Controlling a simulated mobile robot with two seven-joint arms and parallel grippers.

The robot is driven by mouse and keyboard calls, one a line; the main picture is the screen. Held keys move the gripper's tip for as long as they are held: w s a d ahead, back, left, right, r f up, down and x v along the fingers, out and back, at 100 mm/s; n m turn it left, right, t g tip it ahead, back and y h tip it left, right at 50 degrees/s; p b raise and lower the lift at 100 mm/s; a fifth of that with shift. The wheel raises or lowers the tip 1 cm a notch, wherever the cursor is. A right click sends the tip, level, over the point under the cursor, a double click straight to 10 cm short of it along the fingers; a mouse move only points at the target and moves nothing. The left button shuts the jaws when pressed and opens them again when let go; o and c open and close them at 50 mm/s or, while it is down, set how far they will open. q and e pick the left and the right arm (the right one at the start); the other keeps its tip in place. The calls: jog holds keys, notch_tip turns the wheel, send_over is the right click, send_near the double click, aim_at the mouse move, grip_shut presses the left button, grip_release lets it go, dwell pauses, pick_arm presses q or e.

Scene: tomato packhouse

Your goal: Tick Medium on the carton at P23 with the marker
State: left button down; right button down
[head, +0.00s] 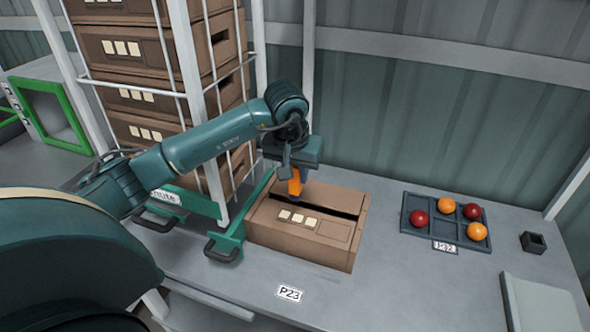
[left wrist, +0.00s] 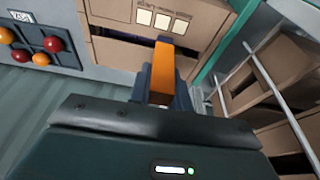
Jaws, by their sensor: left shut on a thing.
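The brown carton (head: 300,245) stands on the bench behind the P23 label (head: 289,293). My left gripper (head: 297,181) is shut on the orange marker (head: 294,187), above the carton's top near the slot. In the left wrist view the marker (left wrist: 162,68) points toward the carton (left wrist: 120,53) and its cream squares (left wrist: 161,19). The marker's tip is hidden, and I cannot tell whether it touches the carton. No marks on the squares can be made out. My right gripper is out of view.
A white wire rack (head: 205,110) of stacked cartons on a green base stands left of the carton. A compartment tray (head: 409,228) with red and orange tomatoes lies right. A small dark holder (head: 533,242) and a pale pad (head: 541,303) are further right. The front bench is clear.

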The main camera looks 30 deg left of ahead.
aim_at(296, 194)
pick_arm(q)
jog(key=shift+d+f+b, duration=0.1)
jog(key=shift+f+b, duration=1.35)
jog(key=shift+f, duration=1.35)
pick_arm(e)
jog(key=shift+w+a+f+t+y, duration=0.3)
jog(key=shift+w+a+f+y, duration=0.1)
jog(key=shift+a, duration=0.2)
pick_arm(q)
jog(key=shift+f+b, duration=0.3)
jog(key=shift+b, duration=0.4)
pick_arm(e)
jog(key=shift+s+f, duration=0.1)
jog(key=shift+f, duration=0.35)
pick_arm(q)
jog(key=shift+f+b, duration=0.3)
jog(key=shift+f, duration=0.05)
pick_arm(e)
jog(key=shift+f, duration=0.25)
pick_arm(q)
jog(key=shift+w+d, duration=0.25)
jog(key=shift+w, duration=0.3)
jog(key=shift+s+a, duration=0.35)
jog(key=shift+s, duration=0.2)
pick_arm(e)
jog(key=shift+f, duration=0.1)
pick_arm(q)
jog(key=shift+r, duration=0.1)
